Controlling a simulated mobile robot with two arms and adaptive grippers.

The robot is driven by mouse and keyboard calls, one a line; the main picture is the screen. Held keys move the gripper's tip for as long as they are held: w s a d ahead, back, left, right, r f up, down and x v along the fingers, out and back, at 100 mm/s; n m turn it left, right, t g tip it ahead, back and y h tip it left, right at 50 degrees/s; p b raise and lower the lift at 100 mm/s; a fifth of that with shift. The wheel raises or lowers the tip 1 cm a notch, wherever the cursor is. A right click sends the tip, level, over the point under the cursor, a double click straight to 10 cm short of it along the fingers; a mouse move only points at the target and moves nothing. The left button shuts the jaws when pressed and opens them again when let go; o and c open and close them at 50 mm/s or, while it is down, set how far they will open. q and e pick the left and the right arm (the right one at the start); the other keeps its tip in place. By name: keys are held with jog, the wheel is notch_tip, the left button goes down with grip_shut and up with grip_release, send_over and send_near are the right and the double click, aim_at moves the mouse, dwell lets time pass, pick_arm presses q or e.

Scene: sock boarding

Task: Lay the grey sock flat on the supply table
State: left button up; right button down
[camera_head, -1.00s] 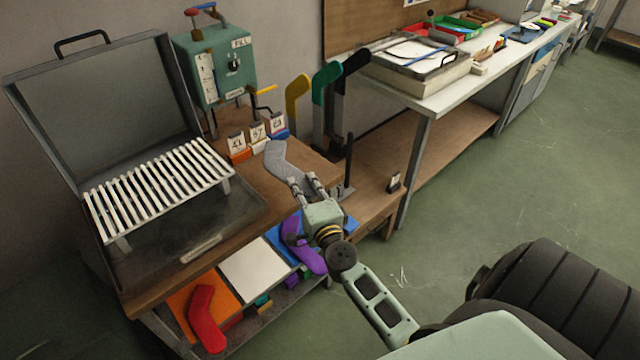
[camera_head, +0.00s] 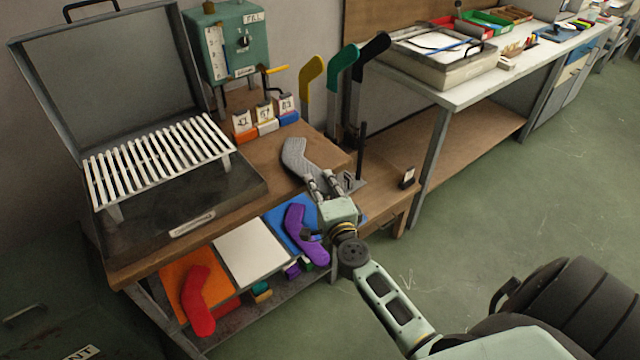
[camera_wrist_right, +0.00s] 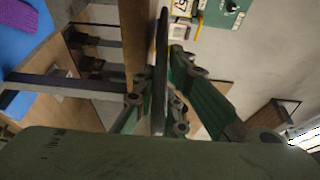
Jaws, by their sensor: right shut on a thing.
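The grey sock (camera_head: 297,155) is in the head view, above the front right part of the wooden table (camera_head: 265,160). My right gripper (camera_head: 322,186) is shut on its lower end, and the toe part points up and away from me. Whether the sock touches the table top cannot be told. In the right wrist view the fingers (camera_wrist_right: 158,100) close on a thin dark strip, which looks like the sock seen edge-on. My left gripper is not in view.
An open box with a white slatted rack (camera_head: 160,155) fills the table's left. Number cards (camera_head: 265,118) stand at the back. Yellow, green and black boards (camera_head: 343,70) stand behind. A dark post (camera_head: 362,150) is close right of the gripper. Red (camera_head: 197,300) and purple (camera_head: 305,235) socks lie below.

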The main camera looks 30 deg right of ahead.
jog(key=c, duration=1.7)
grip_release()
jog(key=o, duration=0.3)
jog(key=shift+o, duration=0.2)
jog(key=shift+f, duration=0.2)
jog(key=shift+f+b, duration=0.5)
jog(key=v, duration=0.8)
dwell(0.3)
